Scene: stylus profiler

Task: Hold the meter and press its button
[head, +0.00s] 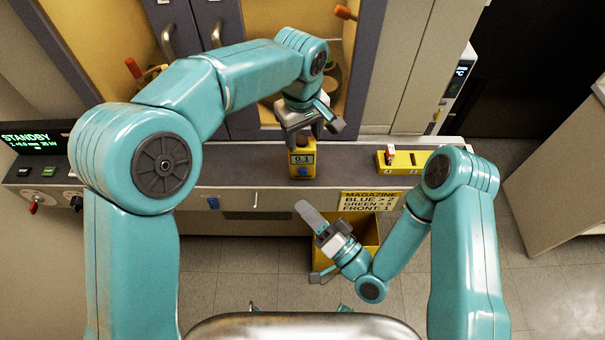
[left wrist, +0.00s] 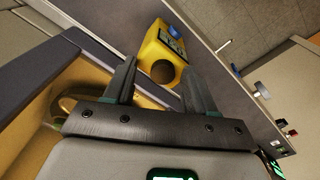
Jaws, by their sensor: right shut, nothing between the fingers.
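The yellow meter (head: 302,169) stands upright on the grey bench, with a small display and a blue button (head: 303,172) on its front. In the left wrist view the meter (left wrist: 158,52) shows its dark round top end between and just beyond my fingertips. My left gripper (head: 314,134) is open right above and behind the meter, with a finger (left wrist: 122,82) to one side and visible gaps; it does not appear to grip it. My right gripper (head: 312,216) is shut and empty, in front of the bench and lower right of the meter.
A yellow block (head: 400,161) with a small red-and-white item sits on the bench to the right. A standby console (head: 35,142) is at the left. An open cabinet stands behind.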

